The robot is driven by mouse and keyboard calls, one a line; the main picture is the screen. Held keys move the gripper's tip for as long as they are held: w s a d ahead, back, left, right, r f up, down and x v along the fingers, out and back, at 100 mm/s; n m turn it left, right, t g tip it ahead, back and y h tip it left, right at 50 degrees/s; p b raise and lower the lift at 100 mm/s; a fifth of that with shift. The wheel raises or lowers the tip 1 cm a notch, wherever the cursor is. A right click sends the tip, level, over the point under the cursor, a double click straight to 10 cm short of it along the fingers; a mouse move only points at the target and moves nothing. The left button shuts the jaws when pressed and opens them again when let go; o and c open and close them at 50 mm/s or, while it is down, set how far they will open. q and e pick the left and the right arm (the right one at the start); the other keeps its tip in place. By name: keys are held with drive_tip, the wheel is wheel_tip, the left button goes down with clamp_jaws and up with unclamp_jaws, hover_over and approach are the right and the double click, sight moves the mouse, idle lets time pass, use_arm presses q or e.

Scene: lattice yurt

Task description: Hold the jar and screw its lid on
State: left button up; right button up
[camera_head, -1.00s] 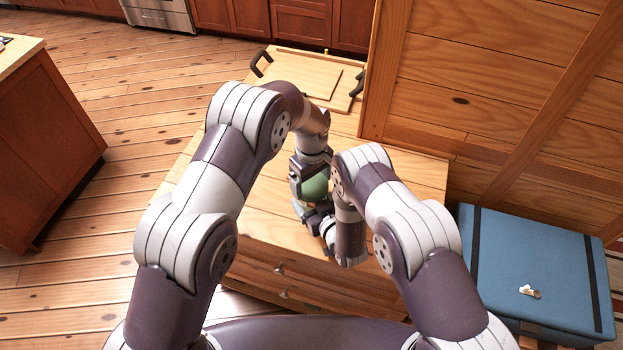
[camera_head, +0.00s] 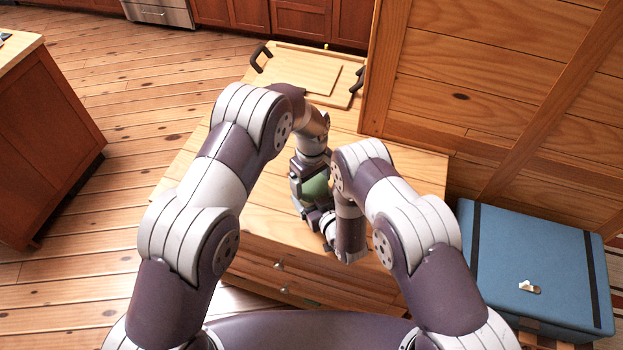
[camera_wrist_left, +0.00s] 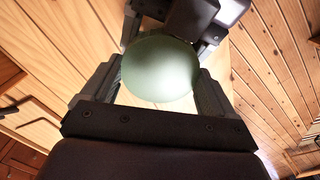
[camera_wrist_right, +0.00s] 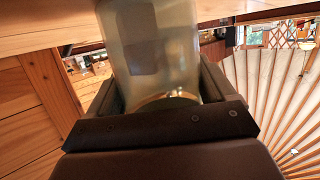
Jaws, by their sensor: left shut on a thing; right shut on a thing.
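A smooth pale green round thing, which looks like the lid (camera_wrist_left: 160,68), sits between the two fingers of my left gripper (camera_wrist_left: 165,75) in the left wrist view. Its green surface also shows in the head view (camera_head: 316,187). My left gripper is shut on it from above. The jar (camera_wrist_right: 155,45) is greenish, see-through glass with a gold ring near my right gripper (camera_wrist_right: 160,85). My right gripper is shut on the jar, low and from the near side. The two grippers are close together. The seam between lid and jar is hidden, so I cannot tell how they meet.
The wooden chest top (camera_head: 268,215) lies under my arms. A tray with black handles (camera_head: 308,72) lies at its far end. A wooden panel (camera_head: 490,85) stands to the right, with a blue box (camera_head: 540,265) below it. Open floor (camera_head: 120,130) is on the left.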

use_arm(q)
drive_tip(key=shift+f, duration=0.4)
use_arm(e)
clamp_jaws()
use_arm(q)
drive_tip(key=m, duration=1)
drive_tip(key=o, duration=0.8)
drive_tip(key=shift+r, duration=2.25)
